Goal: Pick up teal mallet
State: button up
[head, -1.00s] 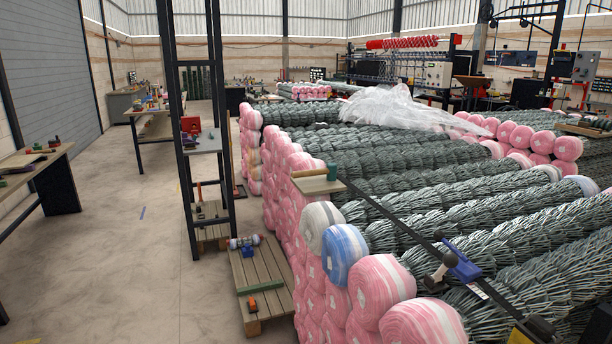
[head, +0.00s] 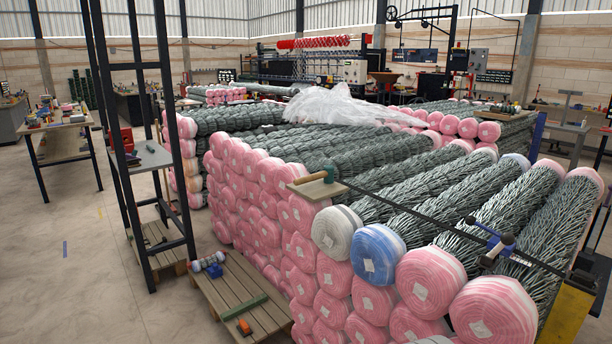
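The teal mallet (head: 331,172) lies on a small wooden board on top of the stack of rolls, near the middle of the head view. Its teal head is at the right and its light wooden handle (head: 310,177) points left. The board (head: 318,189) sits at the near left corner of the stack. My gripper is not in view, and nothing is seen touching the mallet.
Pink-ended mesh rolls (head: 320,235) fill the middle and right. A long black bar (head: 430,210) with a blue clamp-like part runs right from the board. A dark frame (head: 140,130) and a pallet (head: 240,295) stand left.

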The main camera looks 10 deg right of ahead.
aim_at(328, 175)
jog(key=i+j+z, duration=0.1)
jog(key=i+j, duration=1.05)
jog(key=i+l, duration=0.2)
jog(key=i, duration=0.3)
jog(key=i+l, duration=0.15)
jog(key=i, duration=0.4)
jog(key=l+z, duration=0.05)
